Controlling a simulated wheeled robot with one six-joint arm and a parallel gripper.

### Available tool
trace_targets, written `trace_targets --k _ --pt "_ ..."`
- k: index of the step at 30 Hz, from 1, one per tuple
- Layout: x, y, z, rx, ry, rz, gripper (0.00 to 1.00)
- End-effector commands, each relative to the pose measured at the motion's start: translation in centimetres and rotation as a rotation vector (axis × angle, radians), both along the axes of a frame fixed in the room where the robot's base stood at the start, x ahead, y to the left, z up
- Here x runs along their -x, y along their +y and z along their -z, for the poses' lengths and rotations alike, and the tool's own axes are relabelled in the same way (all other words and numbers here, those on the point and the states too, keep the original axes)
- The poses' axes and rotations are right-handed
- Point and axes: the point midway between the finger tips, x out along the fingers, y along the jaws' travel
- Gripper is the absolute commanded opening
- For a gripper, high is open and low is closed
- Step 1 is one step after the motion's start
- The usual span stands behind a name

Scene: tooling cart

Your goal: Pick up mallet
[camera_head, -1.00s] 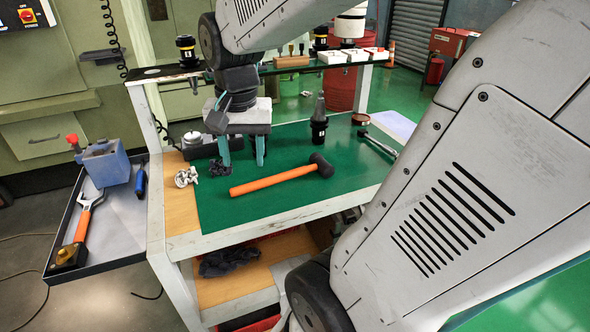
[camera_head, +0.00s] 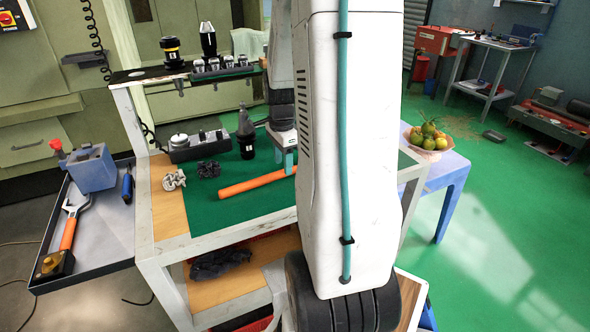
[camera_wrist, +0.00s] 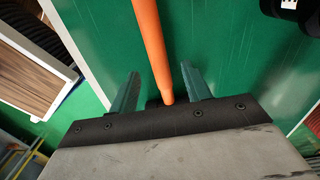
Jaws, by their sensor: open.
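The mallet lies on the green mat (camera_head: 216,213) of the cart. Its orange handle (camera_head: 251,184) shows in the head view, while its head is hidden behind my arm. My gripper (camera_head: 288,161) is open at the right end of the visible handle. In the wrist view the orange handle (camera_wrist: 149,40) runs down between the two open teal fingers of my gripper (camera_wrist: 160,84). A dark bit shows beside the handle's lower end, mostly hidden by the gripper body. I cannot tell whether a finger touches the handle.
A black tool holder (camera_head: 246,134) stands upright behind the mallet. A grey block with knobs (camera_head: 195,146) and a dark crumpled item (camera_head: 208,169) lie to the left. A fruit bowl (camera_head: 428,146) stands at right.

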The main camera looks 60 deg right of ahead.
Motion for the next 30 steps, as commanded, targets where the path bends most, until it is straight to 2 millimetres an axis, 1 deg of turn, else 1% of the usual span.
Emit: trace_targets --k 1,3,5,13,14,15,17,18,30 --pt "0.1 0.0 0.8 -0.002 0.001 0.0 0.48" --pt "0.0 0.0 1.6 -0.001 0.002 -0.001 0.48" --pt "0.0 0.0 2.1 0.0 0.001 -0.001 0.48" --pt "0.0 0.0 2.3 0.0 -0.001 -0.002 0.48" --pt "0.0 0.0 2.3 0.0 -0.001 -0.002 0.4" --pt "0.0 0.0 2.3 0.0 -0.001 -0.002 0.29" --pt "0.0 0.0 2.3 0.0 -0.001 -0.002 0.12" --pt "0.0 0.0 2.3 0.0 -0.001 -0.002 0.01" --pt "-0.1 0.0 2.0 0.002 -0.002 -0.002 0.0"
